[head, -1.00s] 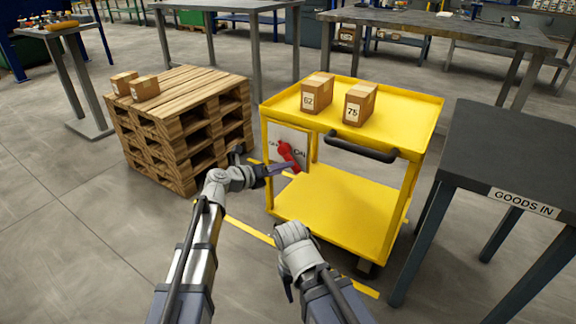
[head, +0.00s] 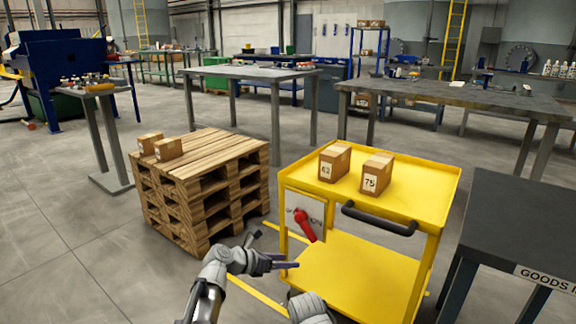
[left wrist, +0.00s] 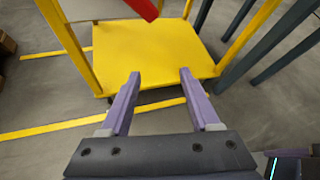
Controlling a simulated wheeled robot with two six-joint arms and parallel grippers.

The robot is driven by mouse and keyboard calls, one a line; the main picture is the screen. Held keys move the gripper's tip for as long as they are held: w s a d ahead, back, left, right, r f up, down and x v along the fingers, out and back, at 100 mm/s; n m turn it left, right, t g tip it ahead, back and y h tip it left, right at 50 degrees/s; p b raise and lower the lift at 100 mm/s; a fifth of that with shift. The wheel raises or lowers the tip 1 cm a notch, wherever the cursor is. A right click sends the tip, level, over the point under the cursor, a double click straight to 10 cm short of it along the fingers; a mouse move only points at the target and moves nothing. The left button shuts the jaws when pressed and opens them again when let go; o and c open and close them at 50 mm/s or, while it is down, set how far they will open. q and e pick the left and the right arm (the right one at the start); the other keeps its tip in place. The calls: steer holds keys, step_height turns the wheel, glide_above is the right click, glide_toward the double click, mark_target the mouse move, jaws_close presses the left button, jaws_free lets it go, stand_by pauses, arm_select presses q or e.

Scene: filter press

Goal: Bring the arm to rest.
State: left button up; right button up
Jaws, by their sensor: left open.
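My left gripper (head: 284,264) is open and empty, in front of the yellow cart's left side. In the left wrist view its two purple fingers (left wrist: 155,98) are spread apart, with the cart's lower shelf (left wrist: 160,50) beyond them. My right arm's wrist (head: 313,308) shows at the bottom edge of the head view, with its jaws out of sight there. A purple and dark part at the lower right of the left wrist view looks like part of my right gripper (left wrist: 290,153); its opening is not shown.
The yellow cart (head: 435,183) carries two boxes, 62 (head: 334,162) and 75 (head: 376,174), and a red handle (head: 305,226) on its side panel. A wooden pallet stack (head: 215,150) with two small boxes stands left. A dark goods-in table (head: 520,215) stands right. Open floor lies front left.

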arm_select(q)
steer(key=s+a+f+m+g+y, duration=0.3)
steer(key=s+a+f+m+y, duration=0.25)
steer(key=s+a+m, duration=0.6)
steer(key=s+a+f+m+g+y, duration=0.35)
steer(key=s+f+m+y, duration=0.35)
steer(key=m, duration=0.9)
steer(key=s+d+r+m+p, duration=0.1)
steer(key=s+d+r+p, duration=0.15)
steer(key=r+p, duration=0.3)
steer(key=s+d+r+m+h+p, duration=0.1)
steer(key=s+d+r+m+p, duration=0.1)
steer(key=d+r+p, duration=0.3)
steer(key=s+d+r+m+p, duration=0.1)
steer(key=s+d+r+p, duration=0.1)
steer(key=r+p, duration=0.35)
step_height(320, 180, up, 38)
steer(key=p, duration=3.6)
steer(key=shift+s+d+f+g+p, duration=0.15)
steer(key=shift+s+d+g+p, duration=0.1)
steer(key=shift+g+p, duration=0.1)
